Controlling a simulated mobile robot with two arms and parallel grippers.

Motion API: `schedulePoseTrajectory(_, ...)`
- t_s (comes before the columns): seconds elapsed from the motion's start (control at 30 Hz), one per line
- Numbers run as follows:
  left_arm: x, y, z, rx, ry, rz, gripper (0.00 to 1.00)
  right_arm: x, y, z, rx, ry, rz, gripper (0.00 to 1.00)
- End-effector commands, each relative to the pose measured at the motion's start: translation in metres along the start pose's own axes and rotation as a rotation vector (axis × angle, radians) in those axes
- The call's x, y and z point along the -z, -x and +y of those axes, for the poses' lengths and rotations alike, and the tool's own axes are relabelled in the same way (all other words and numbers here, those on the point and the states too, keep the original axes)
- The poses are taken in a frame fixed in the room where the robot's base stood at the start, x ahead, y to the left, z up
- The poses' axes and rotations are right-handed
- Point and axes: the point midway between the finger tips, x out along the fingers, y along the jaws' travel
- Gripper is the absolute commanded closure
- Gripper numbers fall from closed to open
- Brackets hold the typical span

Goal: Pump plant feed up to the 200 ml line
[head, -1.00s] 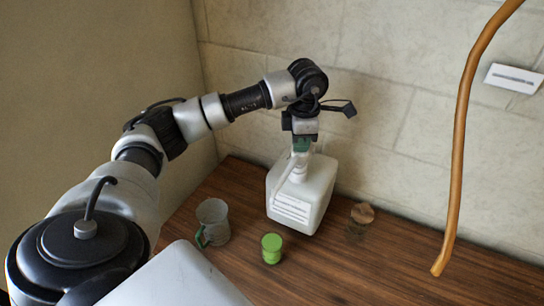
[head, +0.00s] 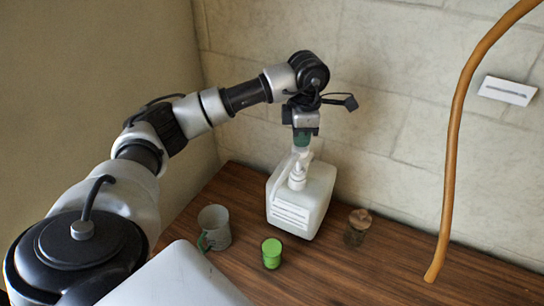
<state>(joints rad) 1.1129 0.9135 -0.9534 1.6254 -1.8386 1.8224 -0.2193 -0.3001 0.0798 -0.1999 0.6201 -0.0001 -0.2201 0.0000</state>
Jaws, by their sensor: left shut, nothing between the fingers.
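A white square pump bottle (head: 312,207) with a printed label stands on the wooden table near the wall. A greyish see-through jug with a green handle (head: 214,224) stands upright left of the bottle. Its markings and any liquid level cannot be made out. My right gripper is not in view.
A small bright green cup (head: 272,255) stands in front of the bottle. A brownish jar with a cork-like lid (head: 356,229) stands right of it. An orange hose-like strand (head: 452,150) hangs at right. The table (head: 400,265) is clear at front right.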

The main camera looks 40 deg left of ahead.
Motion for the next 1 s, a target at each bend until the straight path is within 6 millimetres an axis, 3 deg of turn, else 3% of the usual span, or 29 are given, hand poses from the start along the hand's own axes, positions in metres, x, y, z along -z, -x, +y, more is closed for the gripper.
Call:
schedulePoseTrajectory(0.17, 0.0, 0.007, 0.0, -0.001, 0.0, -0.001, 1.0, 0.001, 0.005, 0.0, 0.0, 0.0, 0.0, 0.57)
schedulePoseTrajectory(0.53, 0.0, 0.05, 0.0, -0.002, 0.001, -0.002, 1.0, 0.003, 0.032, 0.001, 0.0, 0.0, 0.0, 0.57)
schedulePoseTrajectory(1.0, 0.0, 0.05, 0.0, -0.001, 0.0, -0.001, 1.0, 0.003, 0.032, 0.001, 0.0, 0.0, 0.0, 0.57)
